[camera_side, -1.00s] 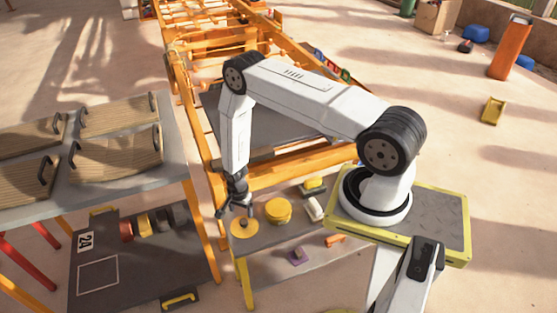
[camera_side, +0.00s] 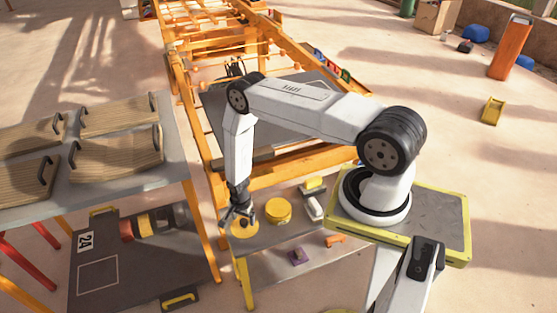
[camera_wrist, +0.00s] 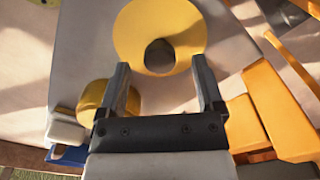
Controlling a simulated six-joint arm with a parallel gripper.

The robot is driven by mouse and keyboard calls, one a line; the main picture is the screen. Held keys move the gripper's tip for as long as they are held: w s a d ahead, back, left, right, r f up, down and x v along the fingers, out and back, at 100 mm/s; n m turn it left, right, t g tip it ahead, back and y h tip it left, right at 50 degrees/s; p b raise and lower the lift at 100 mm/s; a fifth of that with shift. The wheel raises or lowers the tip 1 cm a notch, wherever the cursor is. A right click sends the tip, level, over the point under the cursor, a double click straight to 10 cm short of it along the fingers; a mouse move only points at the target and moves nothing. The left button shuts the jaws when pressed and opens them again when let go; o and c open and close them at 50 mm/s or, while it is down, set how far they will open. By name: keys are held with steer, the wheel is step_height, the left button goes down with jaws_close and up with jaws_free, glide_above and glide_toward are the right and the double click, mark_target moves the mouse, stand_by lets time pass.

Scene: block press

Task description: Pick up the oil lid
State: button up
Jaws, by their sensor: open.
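The oil lid (camera_side: 246,232) is a flat yellow disc on the front end of the small grey table. In the wrist view the lid (camera_wrist: 190,22) shows a dark grey round knob (camera_wrist: 160,56) near its lower edge. My gripper (camera_side: 238,219) points down just above the lid. In the wrist view my gripper (camera_wrist: 160,70) is open and empty, its two fingers on either side of the knob. I cannot tell whether the fingers touch the lid. A round yellow can (camera_side: 278,211) stands beside the lid, to its right.
A white object (camera_side: 314,208) and a yellow-topped block (camera_side: 314,186) stand farther right on the table (camera_side: 265,239). Orange frame beams (camera_side: 208,215) rise close on the left of my gripper.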

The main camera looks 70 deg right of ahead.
steer(key=shift+f, duration=1.25)
jaws_close()
